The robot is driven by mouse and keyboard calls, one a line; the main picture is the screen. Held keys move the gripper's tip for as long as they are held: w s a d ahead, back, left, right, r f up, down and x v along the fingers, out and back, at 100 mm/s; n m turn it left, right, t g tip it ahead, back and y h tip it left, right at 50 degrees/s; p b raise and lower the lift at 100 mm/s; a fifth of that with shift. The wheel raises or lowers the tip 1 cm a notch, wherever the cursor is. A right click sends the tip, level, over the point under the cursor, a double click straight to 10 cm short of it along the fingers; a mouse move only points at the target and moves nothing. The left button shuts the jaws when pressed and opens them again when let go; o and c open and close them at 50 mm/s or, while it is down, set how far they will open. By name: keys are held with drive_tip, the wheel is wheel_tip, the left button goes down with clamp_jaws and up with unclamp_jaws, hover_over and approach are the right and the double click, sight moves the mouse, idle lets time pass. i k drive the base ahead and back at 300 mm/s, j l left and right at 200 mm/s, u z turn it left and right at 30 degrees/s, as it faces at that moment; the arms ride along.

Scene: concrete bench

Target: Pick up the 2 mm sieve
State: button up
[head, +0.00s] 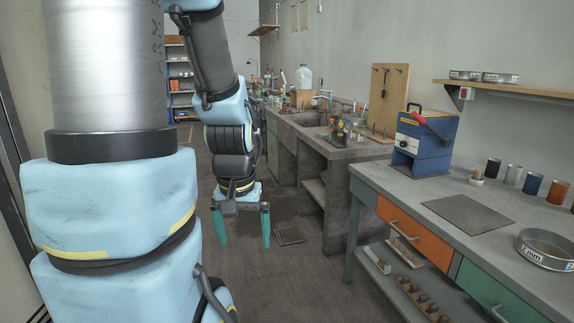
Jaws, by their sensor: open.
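The 2 mm sieve (546,252) is a round, shallow metal pan with "2 mm" on its side. It sits on the grey bench top at the right edge of the head view. My gripper (244,240) hangs pointing down over the floor, left of the bench. Its two teal fingers are apart with nothing between them. It is well away from the sieve, with the bench edge between them.
The bench (415,183) also holds a blue machine with a red handle (423,143), a dark flat plate (467,214) and several small cylinders (513,174). Two more round pans (483,77) stand on a wall shelf (520,90). An orange drawer (412,232) faces the open floor.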

sight(548, 250)
drive_tip(key=k+l, duration=0.1)
drive_tip(key=l, duration=1.1)
drive_tip(key=k+l+u, duration=0.1)
drive_tip(key=l, duration=0.5)
drive_tip(key=k+l, duration=0.15)
drive_tip(key=l, duration=0.45)
